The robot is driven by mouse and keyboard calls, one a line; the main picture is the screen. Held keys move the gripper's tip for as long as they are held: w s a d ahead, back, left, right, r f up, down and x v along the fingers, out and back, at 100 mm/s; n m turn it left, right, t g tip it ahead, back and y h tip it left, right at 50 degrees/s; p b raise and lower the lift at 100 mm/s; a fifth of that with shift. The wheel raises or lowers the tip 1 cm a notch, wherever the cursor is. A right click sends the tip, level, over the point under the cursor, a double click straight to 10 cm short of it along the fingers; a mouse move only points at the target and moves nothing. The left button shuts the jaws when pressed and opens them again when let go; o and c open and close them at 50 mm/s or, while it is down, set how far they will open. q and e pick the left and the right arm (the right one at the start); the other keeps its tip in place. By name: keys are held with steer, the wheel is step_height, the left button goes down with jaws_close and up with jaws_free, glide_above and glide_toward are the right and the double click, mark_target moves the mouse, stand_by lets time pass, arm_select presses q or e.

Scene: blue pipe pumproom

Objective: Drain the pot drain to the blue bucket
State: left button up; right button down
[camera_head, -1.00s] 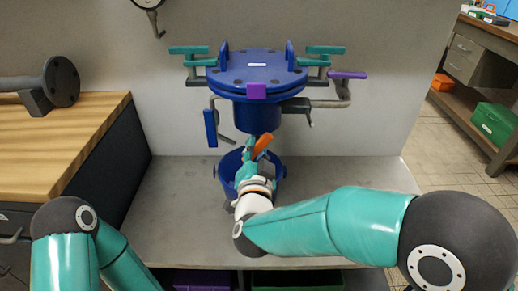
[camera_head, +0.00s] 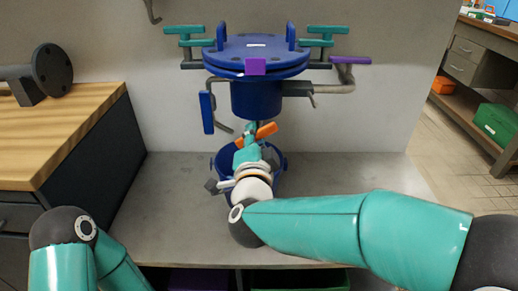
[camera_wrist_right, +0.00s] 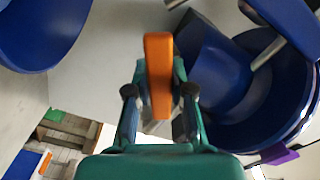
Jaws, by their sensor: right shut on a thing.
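The blue pot (camera_head: 256,98) with a bolted lid stands against the grey wall in the head view, and its body (camera_wrist_right: 218,75) fills the right of the wrist view. An orange drain handle (camera_head: 266,130) lies under it, slanted close to level. My right gripper (camera_head: 250,133) is shut on this handle (camera_wrist_right: 158,60). The blue bucket (camera_head: 224,160) stands on the grey shelf below, partly hidden by my right gripper and wrist. Whether liquid flows or lies inside it cannot be told. My left gripper is out of view; only its arm shows at lower left.
Teal and purple valve handles (camera_head: 350,60) flank the pot. A blue lever (camera_head: 207,112) hangs at its left. A wooden-topped cabinet (camera_head: 60,135) with a flanged pipe (camera_head: 50,70) stands left. The grey shelf (camera_head: 350,175) is clear at right.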

steer(key=m+b, duration=0.1)
steer(key=f+m+b, duration=0.1)
steer(key=b, duration=0.1)
steer(key=shift+m, duration=0.4)
arm_select(q)
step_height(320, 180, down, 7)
steer(key=b, duration=0.3)
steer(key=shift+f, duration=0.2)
arm_select(e)
steer(key=shift+a+r+m, duration=0.1)
steer(key=shift+r+m, duration=0.05)
steer(key=shift+m, duration=0.75)
steer(key=shift+r+m, duration=0.1)
steer(key=shift+m, duration=0.8)
steer(key=c, duration=1.3)
jaws_free()
steer(key=shift+r, duration=0.1)
steer(key=shift+r, duration=0.1)
